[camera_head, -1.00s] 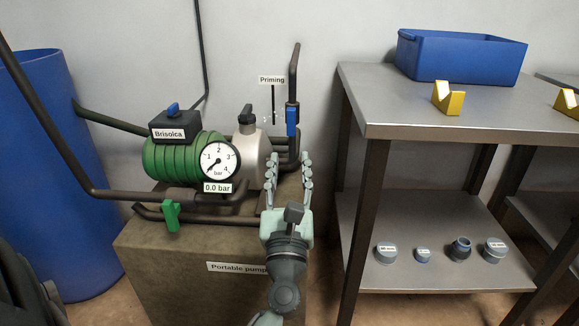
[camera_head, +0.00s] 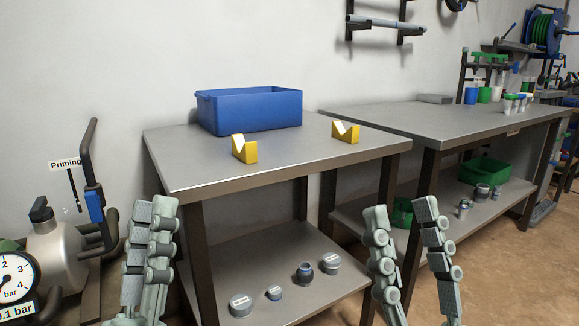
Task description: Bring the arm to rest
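My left gripper (camera_head: 150,210) is upright at the lower left, in front of the pump and the near workbench's left leg. Its fingers overlap in this view, so I cannot tell how far apart they are; nothing shows held. My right gripper (camera_head: 400,205) is upright at the lower centre right, in front of the two benches. Its two fingers stand apart with nothing between them. Both wrists and forearms are cut off by the bottom edge.
The pump body (camera_head: 58,255), its gauge (camera_head: 12,283) and the blue-handled priming valve (camera_head: 95,206) are at left. The near workbench (camera_head: 210,175) carries a blue bin (camera_head: 250,110) and yellow V-blocks (camera_head: 245,150); grey fittings (camera_head: 304,273) lie on its shelf. Open floor (camera_head: 500,270) is at right.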

